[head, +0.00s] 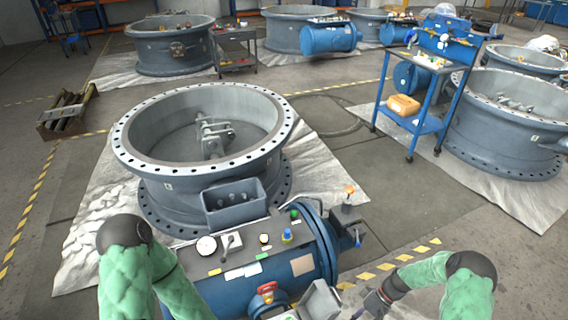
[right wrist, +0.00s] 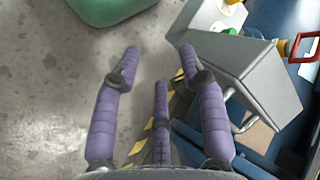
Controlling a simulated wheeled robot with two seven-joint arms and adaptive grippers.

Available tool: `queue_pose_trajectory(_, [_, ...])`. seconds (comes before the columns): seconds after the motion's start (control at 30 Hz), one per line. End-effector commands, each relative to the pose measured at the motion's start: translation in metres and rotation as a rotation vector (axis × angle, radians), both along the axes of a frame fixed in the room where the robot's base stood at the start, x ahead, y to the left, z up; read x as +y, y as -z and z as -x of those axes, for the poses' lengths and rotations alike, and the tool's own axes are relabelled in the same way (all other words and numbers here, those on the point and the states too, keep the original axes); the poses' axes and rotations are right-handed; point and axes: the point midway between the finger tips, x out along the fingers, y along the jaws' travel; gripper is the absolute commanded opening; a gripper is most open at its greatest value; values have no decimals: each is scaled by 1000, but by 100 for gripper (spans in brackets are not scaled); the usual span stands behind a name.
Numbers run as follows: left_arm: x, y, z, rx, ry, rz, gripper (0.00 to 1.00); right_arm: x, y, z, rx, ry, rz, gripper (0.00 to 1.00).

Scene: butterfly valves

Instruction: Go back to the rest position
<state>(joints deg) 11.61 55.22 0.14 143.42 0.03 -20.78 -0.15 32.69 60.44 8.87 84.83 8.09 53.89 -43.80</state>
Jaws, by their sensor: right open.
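My right gripper (head: 374,303) is at the bottom of the head view, just right of the blue machine (head: 305,255). In the right wrist view its purple fingers (right wrist: 157,62) are spread open with nothing between them. They point at the grey floor, beside a grey metal box (right wrist: 250,75) on the machine. I cannot tell whether a finger touches the box. My left arm (head: 125,260) comes in at the lower left; its gripper is out of view.
A large flanged valve ring (head: 145,165) stands on a white sheet behind the machine. The machine's top carries a gauge (head: 206,246), buttons and a red handle (head: 267,289). A blue cart (head: 427,124) stands at the right.

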Motion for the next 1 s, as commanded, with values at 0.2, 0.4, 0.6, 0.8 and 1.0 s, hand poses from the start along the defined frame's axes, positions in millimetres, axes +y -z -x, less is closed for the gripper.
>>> queue_pose_trajectory(0.2, [0, -19, 0, 0, 0, 0, 40, 63, -9, 30, -14, 77, 193, 42])
queue_pose_trajectory(0.4, [0, -33, 0, 0, 0, 0, 40, 108, -31, 65, -76, 178, 327, 42])
queue_pose_trajectory(0.6, [0, -44, 0, 0, 0, 0, 40, 139, -65, 99, -153, 289, 393, 42])
queue_pose_trajectory(0.8, [0, -49, 0, 0, 0, 0, 40, 152, -88, 117, -199, 362, 407, 42])
queue_pose_trajectory(1.0, [0, -49, 0, 0, 0, 0, 40, 153, -92, 120, -207, 378, 409, 42])
